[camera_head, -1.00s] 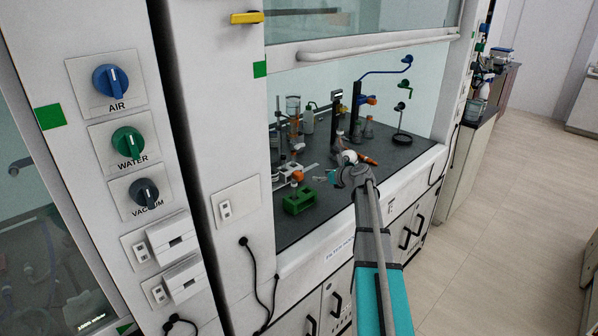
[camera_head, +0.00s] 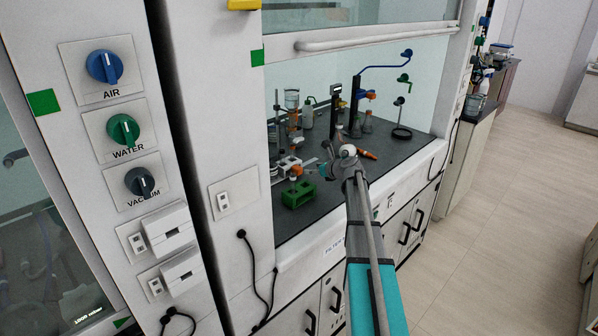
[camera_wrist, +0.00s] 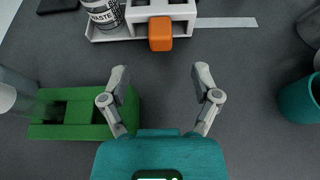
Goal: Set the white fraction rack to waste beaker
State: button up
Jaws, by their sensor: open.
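The white rack (camera_wrist: 180,14) lies at the top of the wrist view, with an orange block (camera_wrist: 160,35) on its near side. A labelled bottle (camera_wrist: 103,12) stands at its left end. In the head view the rack (camera_head: 286,163) is on the left part of the fumehood worktop. My gripper (camera_wrist: 160,82) is open and empty over bare worktop, its fingertips pointing toward the rack and short of the orange block. In the head view its fingers are small and hard to make out. I cannot tell which vessel is the waste beaker.
A green rack (camera_wrist: 45,131) is close to the left finger; it also shows in the head view (camera_head: 297,194). A teal round vessel (camera_wrist: 298,102) is at right. Clear vessels stand at the wrist view's edges. Stands and glassware (camera_head: 292,100) fill the hood's back.

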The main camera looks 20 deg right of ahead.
aim_at(299, 168)
jog(key=b+x, duration=0.3)
jog(key=x, duration=0.6)
jog(key=shift+w+a+f, duration=0.15)
jog(key=shift+w, duration=0.15)
grip_shut()
